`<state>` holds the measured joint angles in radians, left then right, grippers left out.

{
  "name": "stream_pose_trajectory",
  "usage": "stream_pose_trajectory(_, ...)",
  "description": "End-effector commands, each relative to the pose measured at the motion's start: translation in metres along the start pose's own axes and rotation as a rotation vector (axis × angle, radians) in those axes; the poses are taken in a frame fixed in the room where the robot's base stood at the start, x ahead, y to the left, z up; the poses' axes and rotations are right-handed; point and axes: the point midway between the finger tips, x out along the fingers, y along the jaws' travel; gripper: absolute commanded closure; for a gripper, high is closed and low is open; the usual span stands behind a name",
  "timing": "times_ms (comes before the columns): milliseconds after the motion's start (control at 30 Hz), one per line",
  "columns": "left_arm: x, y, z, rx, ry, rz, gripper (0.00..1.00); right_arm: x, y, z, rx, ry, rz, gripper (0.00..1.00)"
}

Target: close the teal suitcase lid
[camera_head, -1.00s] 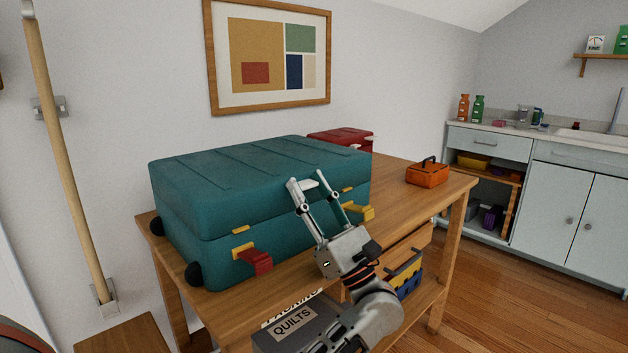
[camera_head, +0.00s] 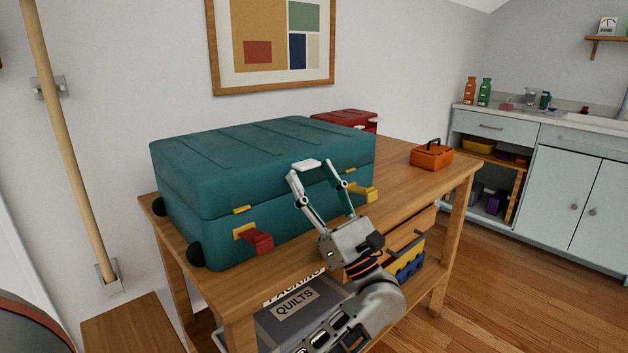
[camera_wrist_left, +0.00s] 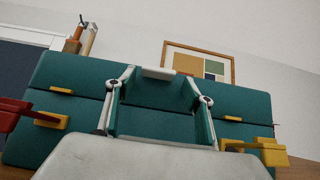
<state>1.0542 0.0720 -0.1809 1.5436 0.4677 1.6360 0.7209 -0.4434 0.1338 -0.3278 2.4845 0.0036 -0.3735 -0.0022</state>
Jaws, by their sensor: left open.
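The teal suitcase (camera_head: 225,228) stands on the wooden table. Its lid (camera_head: 262,150) lies down over the base, with only a thin seam showing and no visible gap. A white handle (camera_head: 306,165) is on the lid's front. A red-tipped latch (camera_head: 256,242) and a yellow latch (camera_head: 361,192) stick out from the base front, swung away from the lid. My left gripper (camera_head: 311,174) is open, its fingertips at either side of the handle. The left wrist view shows the handle (camera_wrist_left: 158,73) between the spread fingers; contact is unclear. My right gripper is not in view.
A red case (camera_head: 346,120) sits behind the suitcase, and an orange toolbox (camera_head: 431,156) at the table's right end. A grey quilts box (camera_head: 290,318) is on the lower shelf. The tabletop between suitcase and toolbox is clear.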

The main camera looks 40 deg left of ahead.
Motion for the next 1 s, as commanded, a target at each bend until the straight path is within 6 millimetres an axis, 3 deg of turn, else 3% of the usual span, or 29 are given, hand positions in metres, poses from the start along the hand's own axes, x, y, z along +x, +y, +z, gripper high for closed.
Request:
stream_pose_trajectory(167,-0.021,-0.001,0.000,0.000,0.003,-0.004,0.47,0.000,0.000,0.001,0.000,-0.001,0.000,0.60)
stream_pose_trajectory(600,-0.104,0.000,-0.001,0.003,0.002,-0.005,0.47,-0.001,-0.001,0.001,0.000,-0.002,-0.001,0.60)
stream_pose_trajectory(800,-0.119,0.000,-0.001,0.002,0.003,-0.004,0.47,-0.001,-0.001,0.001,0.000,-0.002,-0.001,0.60)
stream_pose_trajectory(1000,-0.121,0.001,-0.001,0.002,0.002,-0.003,0.47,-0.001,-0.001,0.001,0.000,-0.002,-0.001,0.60)
